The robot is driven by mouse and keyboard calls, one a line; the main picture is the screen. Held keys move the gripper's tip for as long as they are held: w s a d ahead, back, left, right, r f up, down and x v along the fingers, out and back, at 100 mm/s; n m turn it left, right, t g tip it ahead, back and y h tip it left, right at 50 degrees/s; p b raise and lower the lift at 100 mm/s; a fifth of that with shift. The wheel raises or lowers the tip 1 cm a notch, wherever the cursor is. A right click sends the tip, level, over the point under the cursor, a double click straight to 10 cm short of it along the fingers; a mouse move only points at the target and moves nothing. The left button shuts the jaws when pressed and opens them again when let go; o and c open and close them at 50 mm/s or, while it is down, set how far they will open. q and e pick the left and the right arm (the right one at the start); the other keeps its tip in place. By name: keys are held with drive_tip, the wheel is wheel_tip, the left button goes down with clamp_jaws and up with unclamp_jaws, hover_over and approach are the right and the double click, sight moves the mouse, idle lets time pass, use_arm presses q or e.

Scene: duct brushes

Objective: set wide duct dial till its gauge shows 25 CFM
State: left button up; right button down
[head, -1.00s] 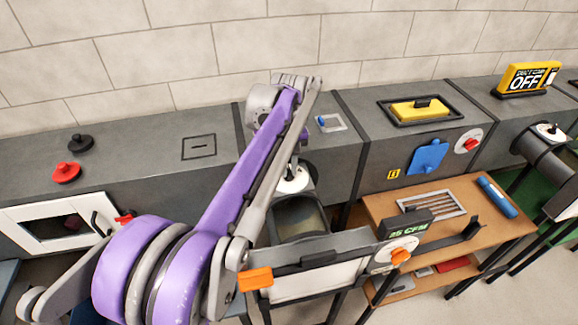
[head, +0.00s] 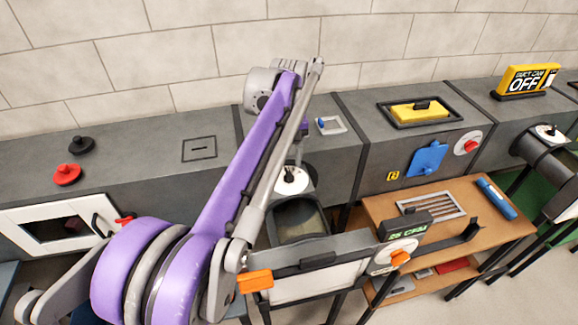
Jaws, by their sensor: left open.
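Another white dial (head: 291,181) with a dark pointer lies on top of the open-ended grey duct at the centre. The frames do not make clear which dial the task names. My left gripper (head: 297,153) is open above the dial on the duct, apart from it, and largely hidden behind my purple and grey arm. My right gripper is not in view.
A wooden shelf (head: 520,227) with a grille (head: 432,203) and a blue cylinder (head: 497,198) stands at right. Red (head: 67,174) and black (head: 81,145) knobs are on the left duct top. A yellow block (head: 417,110) and an OFF sign (head: 526,80) are further right.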

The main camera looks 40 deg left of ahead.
sight(289, 173)
use_arm(q)
wheel_tip(289, 173, up, 7)
drive_tip(key=shift+p, duration=0.4)
